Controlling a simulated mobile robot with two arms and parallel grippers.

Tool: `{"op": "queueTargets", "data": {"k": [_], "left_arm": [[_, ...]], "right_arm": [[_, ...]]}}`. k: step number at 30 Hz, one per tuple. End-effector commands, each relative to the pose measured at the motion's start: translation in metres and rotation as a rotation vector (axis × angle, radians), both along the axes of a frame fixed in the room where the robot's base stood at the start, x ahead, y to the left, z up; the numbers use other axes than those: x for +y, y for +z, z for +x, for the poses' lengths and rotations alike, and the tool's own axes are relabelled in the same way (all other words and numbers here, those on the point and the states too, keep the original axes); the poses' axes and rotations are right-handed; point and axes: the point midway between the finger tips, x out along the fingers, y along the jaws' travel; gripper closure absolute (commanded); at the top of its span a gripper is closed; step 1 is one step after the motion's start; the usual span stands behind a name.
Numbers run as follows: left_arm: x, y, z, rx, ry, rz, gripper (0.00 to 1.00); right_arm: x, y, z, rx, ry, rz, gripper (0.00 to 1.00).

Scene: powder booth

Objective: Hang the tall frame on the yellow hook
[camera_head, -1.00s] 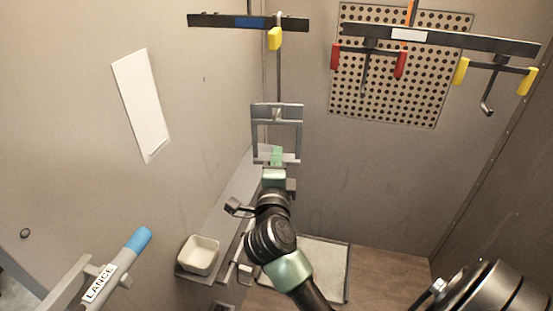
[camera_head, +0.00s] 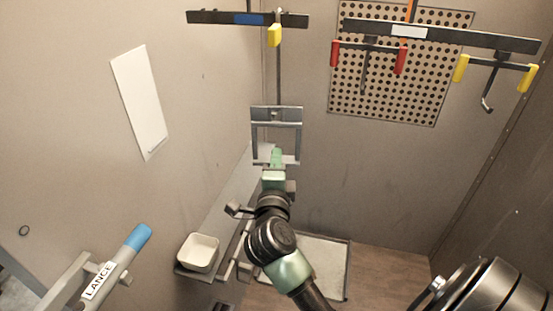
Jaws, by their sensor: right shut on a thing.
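The grey tall frame (camera_head: 292,134) is upright in the middle of the view, with a wide top plate and an open window below it. My right gripper (camera_head: 276,160) is shut on its bottom bar. A yellow-tagged hook (camera_head: 275,36) hangs from the left dark rail, and its long thin rod runs down to the frame's top plate. I cannot tell whether the rod's end touches or engages the frame. Another hook, with two yellow ends (camera_head: 460,69), hangs from the right rail, its curled tip low and empty. My left gripper is not in view.
A red-ended hook (camera_head: 401,60) hangs from the right rail (camera_head: 490,38), in front of a perforated panel (camera_head: 440,90). A white bin (camera_head: 199,252) and a blue-tipped lance (camera_head: 138,238) are at lower left. The space right of the frame is clear.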

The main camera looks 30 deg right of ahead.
Motion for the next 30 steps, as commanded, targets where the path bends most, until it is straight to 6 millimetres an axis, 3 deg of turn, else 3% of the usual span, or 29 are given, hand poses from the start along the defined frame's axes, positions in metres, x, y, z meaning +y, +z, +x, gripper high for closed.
{"op": "queueTargets", "data": {"k": [9,10,12,23,30], "left_arm": [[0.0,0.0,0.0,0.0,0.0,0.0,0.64],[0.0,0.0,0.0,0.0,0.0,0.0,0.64],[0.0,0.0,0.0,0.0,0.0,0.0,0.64],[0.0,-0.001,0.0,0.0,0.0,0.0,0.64],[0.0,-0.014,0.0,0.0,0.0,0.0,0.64]], "right_arm": [[0.0,0.001,0.0,-0.002,0.0,-0.002,1.0],[0.0,0.001,0.0,-0.002,0.0,-0.002,0.81],[0.0,0.001,0.0,-0.002,0.0,-0.002,0.64],[0.002,-0.001,-0.002,0.001,0.001,0.001,0.64],[0.024,-0.003,-0.03,-0.001,0.002,0.001,0.64]]}}
